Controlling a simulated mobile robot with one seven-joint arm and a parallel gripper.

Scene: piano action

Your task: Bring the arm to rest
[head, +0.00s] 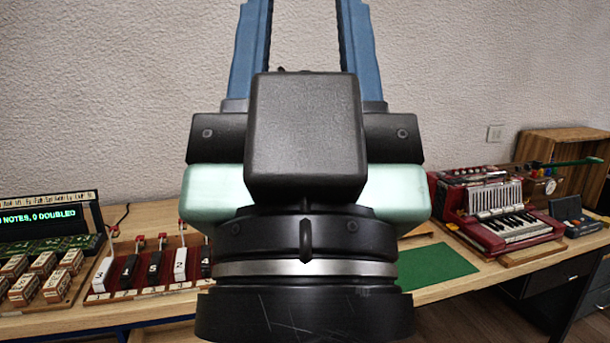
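My gripper (305,12) fills the middle of the head view, close to the camera and raised in front of the wall. Its two blue fingers point up and stand well apart, with bare wall showing between them. The fingertips run out of the top of the picture, so I cannot see them. No object shows in the visible part of the gap. The gripper's black body and wrist hide the middle of the table.
A wooden table (155,215) runs across behind my arm. On the left are a display (45,222), labelled blocks (40,272) and a numbered key rack (150,268). On the right are a green mat (436,268), a red accordion (500,215) and a wooden box (560,148).

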